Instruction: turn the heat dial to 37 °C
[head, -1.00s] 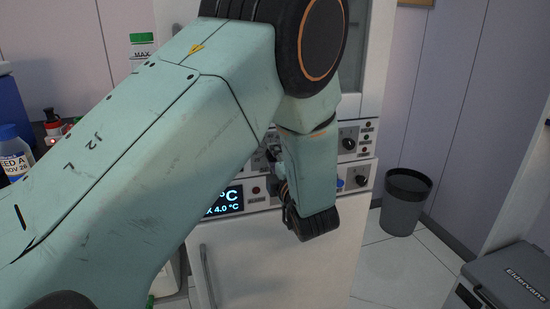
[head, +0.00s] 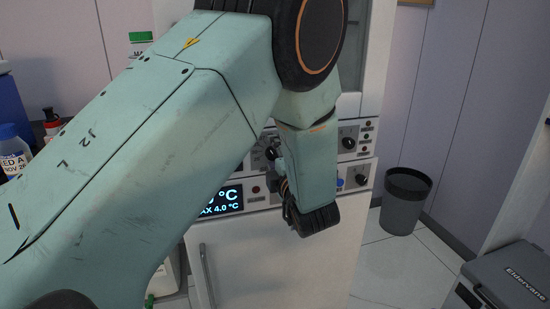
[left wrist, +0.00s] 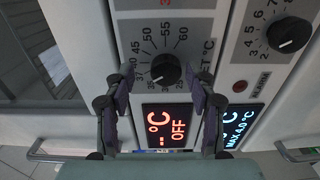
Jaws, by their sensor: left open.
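The heat dial (left wrist: 165,70) is a round black knob on a pale panel, ringed by printed numbers up to 60. A pale mark seems to sit at its lower left, but I cannot read the setting surely. The display (left wrist: 168,127) below it shows dashes, °C and OFF in orange. My left gripper (left wrist: 165,78) is open, one finger on each side of the dial; contact is not clear. In the head view my left arm covers most of the panel, the dial cannot be made out surely, and the fingers are mostly hidden. My right gripper is not in view.
A blue display (head: 221,200) reads MAX 4.0 °C; it also shows in the left wrist view (left wrist: 240,125). Another black knob (left wrist: 289,35) sits nearby. A grey bin (head: 404,205) stands on the floor to the right. Bottles (head: 14,150) stand at left. A grey case (head: 510,280) is lower right.

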